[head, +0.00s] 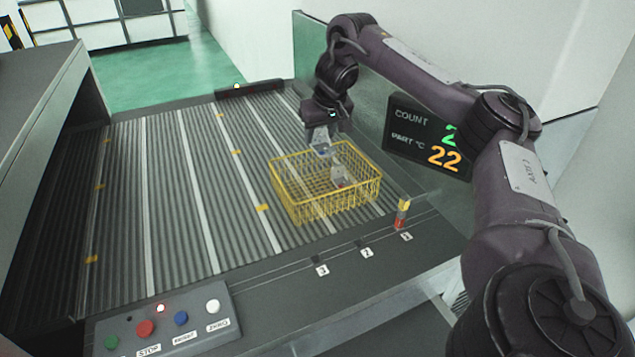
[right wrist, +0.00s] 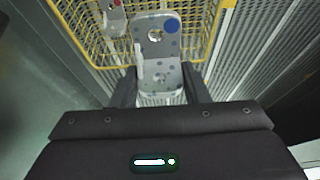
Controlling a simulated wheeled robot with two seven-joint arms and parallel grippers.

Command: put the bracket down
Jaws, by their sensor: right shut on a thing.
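My right gripper (head: 323,127) is shut on a grey metal bracket (head: 321,143) with a blue dot. In the right wrist view the bracket (right wrist: 157,45) stands out between the two dark fingers (right wrist: 160,92), its blue dot at the upper right and a hole in its plate. It is held over the far part of a yellow wire basket (head: 298,209); I cannot tell whether it touches anything. A second bracket (head: 340,178) with a red dot lies inside the basket, and it also shows in the right wrist view (right wrist: 112,20). My left gripper is not in view.
The basket stands on a ribbed grey conveyor (head: 175,200), clear to its left. A glass panel (head: 365,100) and a display (head: 425,138) reading COUNT 2 and PART 22 are at the right. A button box (head: 165,325) and a small red-yellow post (head: 402,213) are in front.

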